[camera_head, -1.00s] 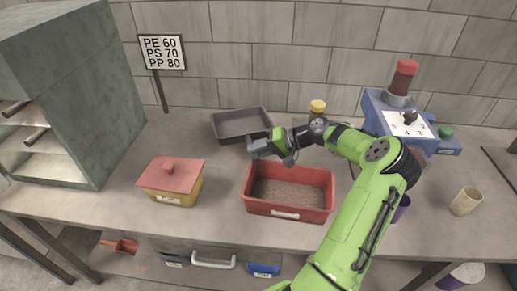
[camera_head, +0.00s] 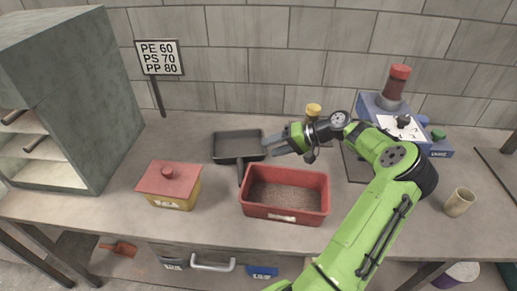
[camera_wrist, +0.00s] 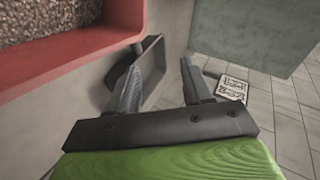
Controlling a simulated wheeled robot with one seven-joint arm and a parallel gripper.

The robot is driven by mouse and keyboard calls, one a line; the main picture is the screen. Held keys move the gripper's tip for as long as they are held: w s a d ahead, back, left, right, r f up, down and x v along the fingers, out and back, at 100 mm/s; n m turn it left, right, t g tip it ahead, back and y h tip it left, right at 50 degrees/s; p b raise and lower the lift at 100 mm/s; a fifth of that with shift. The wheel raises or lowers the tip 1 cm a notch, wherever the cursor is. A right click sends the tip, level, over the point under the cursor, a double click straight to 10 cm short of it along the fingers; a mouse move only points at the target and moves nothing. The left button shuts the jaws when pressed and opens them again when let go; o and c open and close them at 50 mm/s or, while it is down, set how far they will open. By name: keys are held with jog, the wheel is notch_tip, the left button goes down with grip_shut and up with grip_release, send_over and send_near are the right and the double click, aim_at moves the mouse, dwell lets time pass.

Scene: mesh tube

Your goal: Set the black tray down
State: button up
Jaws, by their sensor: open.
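The black tray (camera_head: 237,145) rests on the bench top behind the red bin, toward the back wall. It is shallow and looks empty, and its handle points to the front, close to the bin's left end. My gripper (camera_head: 272,146) is just right of the tray, above the bench, with its fingers pointing left toward it. The fingers are apart with nothing between them. In the wrist view the tray (camera_wrist: 153,68) shows beyond the left finger, which covers part of it.
The red bin (camera_head: 285,218) with grainy contents stands in front of my gripper. A yellow box with a red lid (camera_head: 169,181) is at left, below the sign (camera_head: 159,57). A blue machine (camera_head: 375,108) and a beige cup (camera_head: 459,202) are at right.

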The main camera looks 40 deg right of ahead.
jog(key=v, duration=0.5)
jog(key=w+a+r+n+g+h, duration=0.2)
jog(key=a+g, duration=0.2)
jog(key=a, duration=0.7)
jog(key=w+a+r+n+g+h, duration=0.1)
jog(key=w+a+n+g, duration=0.2)
jog(key=a, duration=0.9)
jog(key=s+a+r+n+t+h, duration=0.1)
jog(key=s+a+r+h, duration=0.1)
jog(key=s+a, duration=0.4)
jog(key=s+a+r+n+t+h, duration=0.1)
jog(key=s+a+r, duration=0.3)
jog(key=s, duration=1)
jog(key=shift+a+r+n+t+h+p, duration=0.2)
jog(key=shift+a+n+t+h+p, duration=0.25)
jog(key=shift+a, duration=0.4)
jog(key=shift+r, duration=0.1)
